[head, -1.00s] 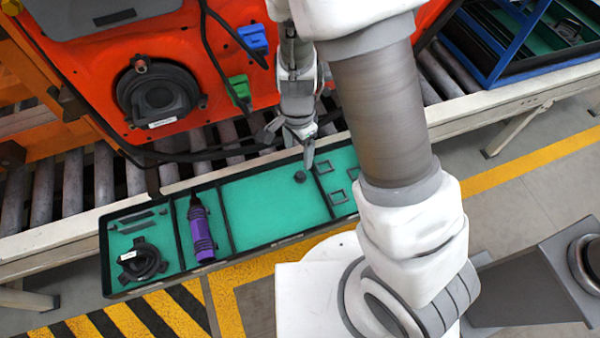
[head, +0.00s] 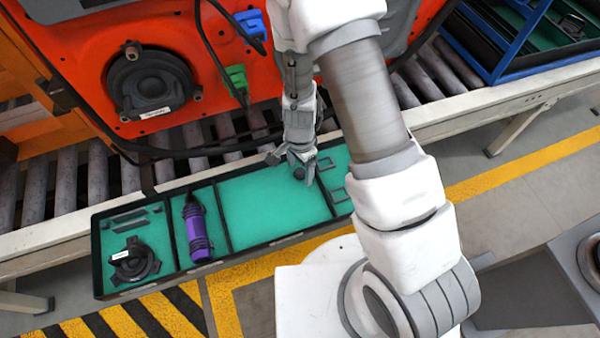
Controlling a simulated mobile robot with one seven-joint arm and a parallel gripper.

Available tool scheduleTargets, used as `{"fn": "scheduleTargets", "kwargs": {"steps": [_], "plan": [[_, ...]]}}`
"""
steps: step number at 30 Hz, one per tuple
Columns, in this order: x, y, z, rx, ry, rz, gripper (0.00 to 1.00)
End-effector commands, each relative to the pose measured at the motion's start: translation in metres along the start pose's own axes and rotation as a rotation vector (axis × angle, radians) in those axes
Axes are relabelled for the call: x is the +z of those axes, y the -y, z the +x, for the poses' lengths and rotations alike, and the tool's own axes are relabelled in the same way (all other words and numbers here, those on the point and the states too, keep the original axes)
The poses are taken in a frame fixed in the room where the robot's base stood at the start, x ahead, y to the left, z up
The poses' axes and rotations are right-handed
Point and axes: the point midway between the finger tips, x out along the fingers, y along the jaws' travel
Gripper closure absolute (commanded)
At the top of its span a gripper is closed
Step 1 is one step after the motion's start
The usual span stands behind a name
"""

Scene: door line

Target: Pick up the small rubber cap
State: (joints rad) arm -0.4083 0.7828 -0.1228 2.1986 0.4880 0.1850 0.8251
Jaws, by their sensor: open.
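The small rubber cap (head: 299,173) is a small dark round piece. It lies on the green floor of the black-rimmed tray (head: 262,243), in the wide compartment near its right divider. My gripper (head: 291,169) is open and reaches down over the cap, with one finger to its left and one to its right. The fingers partly cover the view around the cap. I cannot tell whether they touch it or how high they are above the tray floor.
The tray also holds a purple cylinder (head: 196,232), a black round speaker part (head: 133,262) and flat dark frames (head: 326,165). An orange door panel (head: 75,55) with cables stands behind, on the roller conveyor (head: 66,185). A blue rack (head: 497,62) is at upper right.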

Motion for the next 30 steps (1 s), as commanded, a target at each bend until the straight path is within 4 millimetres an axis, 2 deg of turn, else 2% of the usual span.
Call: {"fn": "scheduleTargets", "kwargs": {"steps": [5, 15, 18, 30], "plan": [[0.0001, 0.0002, -0.0006, 0.0, 0.0, 0.0, 0.23], [0.0002, 0.0001, -0.0008, 0.0, 0.0, -0.001, 0.84], [0.0002, 0.0001, -0.0008, 0.0, 0.0, -0.001, 1.0], [0.0002, 0.0002, -0.0011, 0.0, 0.0, -0.001, 1.0]]}}
